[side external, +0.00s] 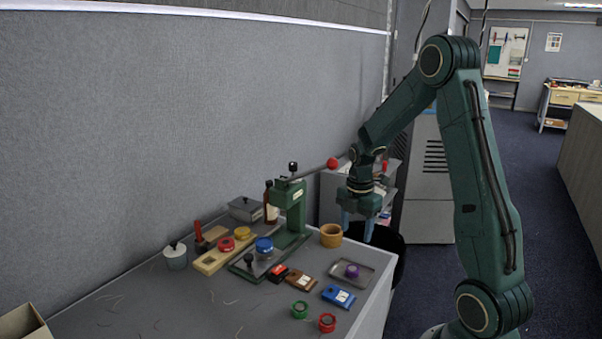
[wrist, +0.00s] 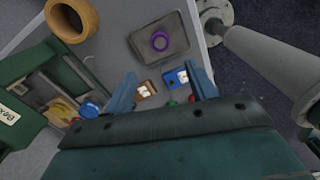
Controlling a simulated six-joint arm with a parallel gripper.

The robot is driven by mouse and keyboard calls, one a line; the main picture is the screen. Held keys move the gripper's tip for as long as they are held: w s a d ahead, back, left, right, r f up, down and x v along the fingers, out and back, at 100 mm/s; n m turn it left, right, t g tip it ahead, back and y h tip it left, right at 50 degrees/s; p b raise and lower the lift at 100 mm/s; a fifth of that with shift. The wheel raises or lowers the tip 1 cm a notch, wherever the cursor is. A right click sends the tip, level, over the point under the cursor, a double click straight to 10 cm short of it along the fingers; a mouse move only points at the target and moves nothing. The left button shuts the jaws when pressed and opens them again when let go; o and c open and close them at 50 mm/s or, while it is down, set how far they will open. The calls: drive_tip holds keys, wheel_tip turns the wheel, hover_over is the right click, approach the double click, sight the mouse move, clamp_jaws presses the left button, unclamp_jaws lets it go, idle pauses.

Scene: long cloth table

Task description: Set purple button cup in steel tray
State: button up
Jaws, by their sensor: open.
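The purple button cup (side external: 352,271) sits inside the steel tray (side external: 366,283), a shallow grey tray near the right end of the table. In the wrist view the purple cup (wrist: 160,41) also lies within the tray (wrist: 177,54), clear of its rim. My gripper (side external: 358,232) is raised above the table's right end, apart from the cup and tray. Its blue fingers are spread with nothing between them; in the wrist view the gripper (wrist: 163,88) shows the same gap.
A green lever press (side external: 290,205) with a red-knobbed handle rises behind. Blue (side external: 338,296) and brown (side external: 301,281) packets lie in front of the tray, with green (side external: 300,309) and red (side external: 327,322) cups nearby.

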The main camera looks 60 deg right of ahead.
drive_tip(key=s+a+r+m+t, duration=0.2)
drive_tip(key=a+r+m, duration=0.5)
drive_tip(key=a+r, duration=0.6)
drive_tip(key=s+a+r+m+t, duration=0.3)
drive_tip(key=s+a+r+m, duration=0.2)
drive_tip(key=s+a+m, duration=0.3)
drive_tip(key=s+a, duration=0.2)
drive_tip(key=s, duration=0.1)
drive_tip(key=shift+s+a+m+t, duration=0.25)
drive_tip(key=shift+s+m+t, duration=0.05)
drive_tip(key=shift+s, duration=0.05)
